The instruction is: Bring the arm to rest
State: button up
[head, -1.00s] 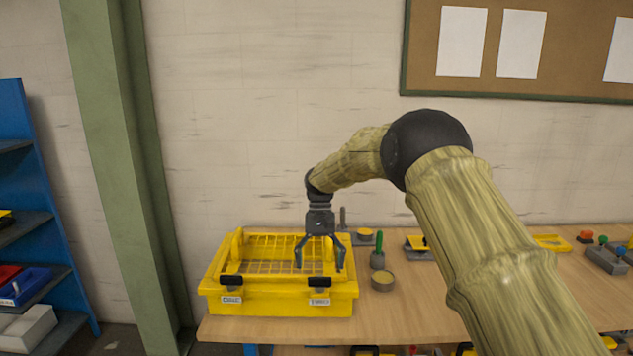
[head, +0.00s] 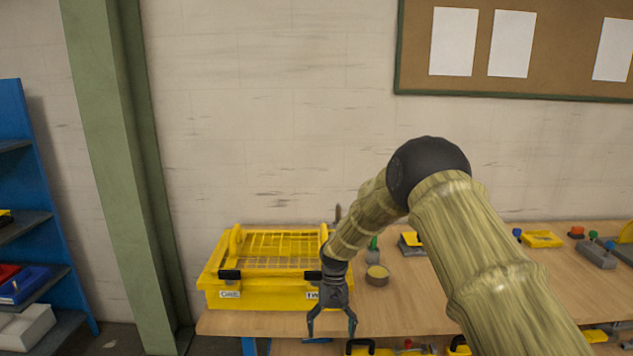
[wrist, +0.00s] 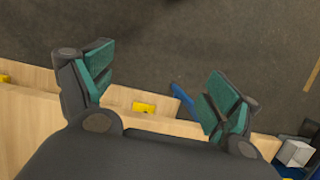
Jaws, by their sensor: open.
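My gripper (head: 331,328) is open and empty. In the head view it hangs fingers down at the front edge of the wooden workbench (head: 420,291), in front of the right end of the yellow crate. In the wrist view my gripper (wrist: 158,90) shows two spread fingers with green pads. Dark floor (wrist: 190,40) lies beyond them, with nothing between the pads. My upper arm comes in from the lower right and bends at a dark joint.
The yellow crate (head: 255,301) has its mesh lid down. Small parts and trays (head: 542,240) lie on the bench's right side. A blue shelf (head: 35,215) stands left of the green post (head: 132,180).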

jog(key=s+d+f+t, duration=0.1)
jog(key=s+d+f, duration=0.4)
jog(key=s+f, duration=0.65)
jog(key=s+d+f+t, duration=0.1)
jog(key=s+d+f, duration=0.4)
jog(key=s+f, duration=0.65)
jog(key=s+d, duration=0.4)
jog(key=s, duration=0.9)
jog(key=s+d+r+t+b, duration=0.1)
jog(key=s+d, duration=0.3)
jog(key=s, duration=0.9)
jog(key=shift+s+d+r+t+b, duration=0.15)
jog(key=shift+s+d+t+b, duration=0.1)
jog(key=shift+s+t+b, duration=0.1)
